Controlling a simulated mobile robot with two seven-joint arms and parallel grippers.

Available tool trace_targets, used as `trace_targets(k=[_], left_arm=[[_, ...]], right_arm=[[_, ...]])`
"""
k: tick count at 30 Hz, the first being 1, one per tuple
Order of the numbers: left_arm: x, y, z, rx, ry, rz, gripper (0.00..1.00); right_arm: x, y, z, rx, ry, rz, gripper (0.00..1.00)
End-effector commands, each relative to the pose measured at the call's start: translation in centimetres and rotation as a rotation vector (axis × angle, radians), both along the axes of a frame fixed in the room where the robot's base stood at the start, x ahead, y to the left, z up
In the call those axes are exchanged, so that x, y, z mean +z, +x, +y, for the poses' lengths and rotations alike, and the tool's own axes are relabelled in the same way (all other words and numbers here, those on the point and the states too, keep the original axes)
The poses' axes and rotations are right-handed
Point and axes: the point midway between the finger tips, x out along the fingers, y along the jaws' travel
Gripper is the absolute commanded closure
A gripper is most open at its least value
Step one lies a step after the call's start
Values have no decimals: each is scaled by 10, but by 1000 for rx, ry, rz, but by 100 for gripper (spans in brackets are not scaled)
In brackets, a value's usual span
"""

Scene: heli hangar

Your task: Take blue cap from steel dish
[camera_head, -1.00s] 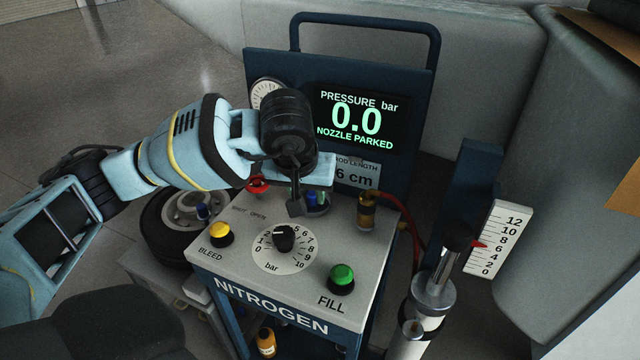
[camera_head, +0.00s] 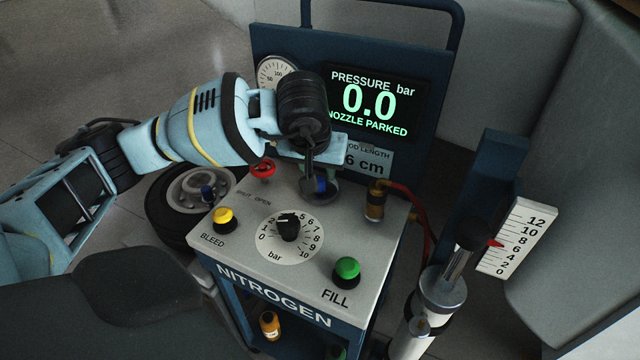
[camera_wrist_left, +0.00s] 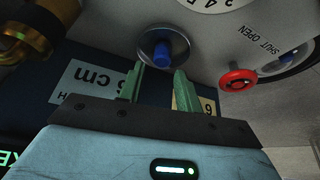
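The blue cap (camera_head: 322,185) sits in the small round steel dish (camera_head: 326,198) at the back of the nitrogen cart's top. In the left wrist view the blue cap (camera_wrist_left: 162,54) stands in the steel dish (camera_wrist_left: 180,44), just beyond the fingertips. My left gripper (camera_head: 310,178) reaches in from the left over the dish and partly hides it. In the left wrist view my left gripper (camera_wrist_left: 158,70) is open, with its two green fingers apart and nothing between them. The right gripper is not in view.
Around the dish are a red valve knob (camera_head: 263,169), a brass nozzle (camera_head: 375,203) with a red hose, a black dial (camera_head: 287,228), and yellow (camera_head: 223,216) and green (camera_head: 347,268) buttons. The display panel (camera_head: 372,107) rises behind. A wheel (camera_head: 177,213) stands left.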

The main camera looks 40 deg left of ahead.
Motion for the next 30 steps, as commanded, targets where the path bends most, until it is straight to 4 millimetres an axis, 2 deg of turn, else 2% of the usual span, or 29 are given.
trace_targets(k=[3, 9, 18, 20, 26, 30], left_arm=[[-18, 3, 4, 2, 0, 6, 66], [-40, 12, 9, 2, 0, 5, 66], [-44, 14, 10, 0, 0, 1, 66], [-44, 14, 10, 0, 0, 1, 71], [-44, 14, 10, 0, 0, 1, 97], [-44, 14, 10, 0, 0, 1, 98]], right_arm=[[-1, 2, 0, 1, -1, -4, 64], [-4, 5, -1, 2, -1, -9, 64], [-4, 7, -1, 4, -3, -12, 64], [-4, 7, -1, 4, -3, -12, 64], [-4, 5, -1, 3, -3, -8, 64], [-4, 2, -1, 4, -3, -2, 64]])
